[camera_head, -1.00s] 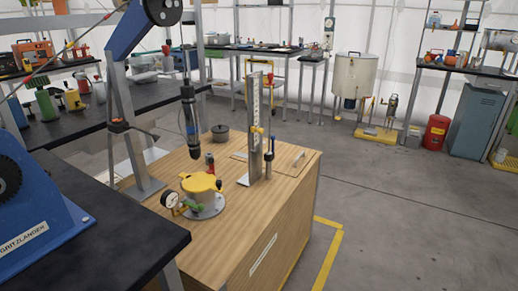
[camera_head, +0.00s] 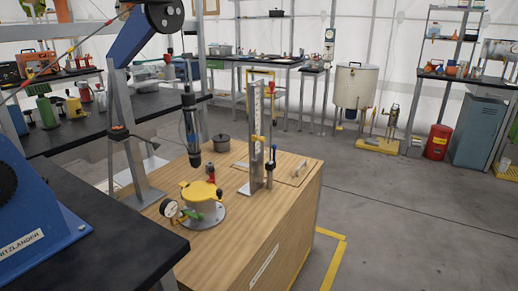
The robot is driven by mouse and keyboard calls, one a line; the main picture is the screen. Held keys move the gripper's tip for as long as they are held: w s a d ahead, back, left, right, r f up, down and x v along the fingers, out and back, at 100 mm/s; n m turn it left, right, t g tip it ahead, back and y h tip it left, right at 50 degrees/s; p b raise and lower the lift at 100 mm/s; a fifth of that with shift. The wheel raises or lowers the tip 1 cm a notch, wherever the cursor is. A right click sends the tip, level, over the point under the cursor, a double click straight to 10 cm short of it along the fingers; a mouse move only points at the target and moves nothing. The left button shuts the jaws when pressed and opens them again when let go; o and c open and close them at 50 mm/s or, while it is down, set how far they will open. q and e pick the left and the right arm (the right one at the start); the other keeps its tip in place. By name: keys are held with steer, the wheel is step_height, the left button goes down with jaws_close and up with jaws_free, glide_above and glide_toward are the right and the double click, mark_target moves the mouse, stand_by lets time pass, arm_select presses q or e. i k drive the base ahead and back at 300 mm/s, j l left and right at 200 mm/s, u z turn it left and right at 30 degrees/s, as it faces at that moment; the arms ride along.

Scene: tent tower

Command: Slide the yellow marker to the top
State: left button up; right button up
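The yellow marker (camera_head: 257,138) sits on a tall upright scale (camera_head: 255,108) with a pale graduated face. The marker is around the middle of the scale's height, well below its top end. The scale stands on the wooden bench (camera_head: 287,208), with a flat metal foot at its base. Neither of my grippers is in view, so nothing of mine is seen touching the marker.
A slim post (camera_head: 271,160) with a dark blue top stands right beside the scale. A yellow-lidded vessel with a gauge (camera_head: 202,202), a hanging cylinder (camera_head: 190,130) and a grey pot (camera_head: 221,143) are to its left. Open floor (camera_head: 400,220) lies to the right.

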mark_target(254, 138)
steer(key=i+l, duration=0.85)
steer(key=i, duration=0.15)
steer(key=i+l+u, duration=0.55)
steer(key=u, duration=0.7)
